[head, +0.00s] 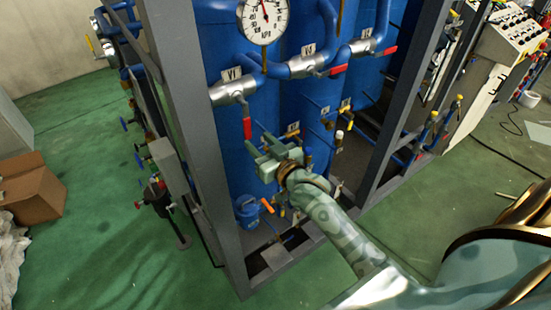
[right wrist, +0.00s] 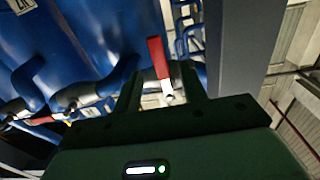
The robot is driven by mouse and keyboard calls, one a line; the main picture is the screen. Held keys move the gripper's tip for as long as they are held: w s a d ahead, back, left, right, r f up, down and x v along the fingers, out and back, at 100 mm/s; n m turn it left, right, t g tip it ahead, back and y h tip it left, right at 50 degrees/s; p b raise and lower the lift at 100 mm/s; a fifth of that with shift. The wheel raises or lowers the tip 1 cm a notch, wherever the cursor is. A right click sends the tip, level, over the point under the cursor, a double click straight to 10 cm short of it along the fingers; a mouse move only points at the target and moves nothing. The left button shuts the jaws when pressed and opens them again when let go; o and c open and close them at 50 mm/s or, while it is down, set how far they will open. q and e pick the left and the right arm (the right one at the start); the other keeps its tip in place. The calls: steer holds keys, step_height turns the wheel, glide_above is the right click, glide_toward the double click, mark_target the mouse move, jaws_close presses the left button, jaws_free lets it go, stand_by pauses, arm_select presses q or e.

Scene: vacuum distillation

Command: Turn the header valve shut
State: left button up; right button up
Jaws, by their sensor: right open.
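Three silver valves with red levers sit on the blue header pipes in the head view. The nearest valve (head: 232,90), at the left, has its red lever (head: 247,128) hanging straight down. Which of them is the header valve I cannot tell. The two others, a middle valve (head: 308,65) and a far valve (head: 363,46), have levers slanting out to the right. My right gripper (head: 259,154) is open just below the nearest valve's lever. In the right wrist view a red lever (right wrist: 158,57) shows between the open fingers (right wrist: 162,92), with no clear contact. My left gripper is out of view.
A grey frame post (head: 190,130) stands close left of the nearest valve. A round gauge (head: 263,18) sits above, with blue tanks (head: 230,40) behind. Small yellow-handled valves (head: 292,133) sit near my gripper. A cardboard box (head: 32,188) lies on the green floor at left.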

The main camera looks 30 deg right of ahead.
steer(key=s, duration=0.7)
steer(key=shift+s+d+b, duration=0.2)
steer(key=shift+d+b, duration=0.1)
steer(key=shift+b, duration=0.05)
steer(key=shift+f, duration=0.1)
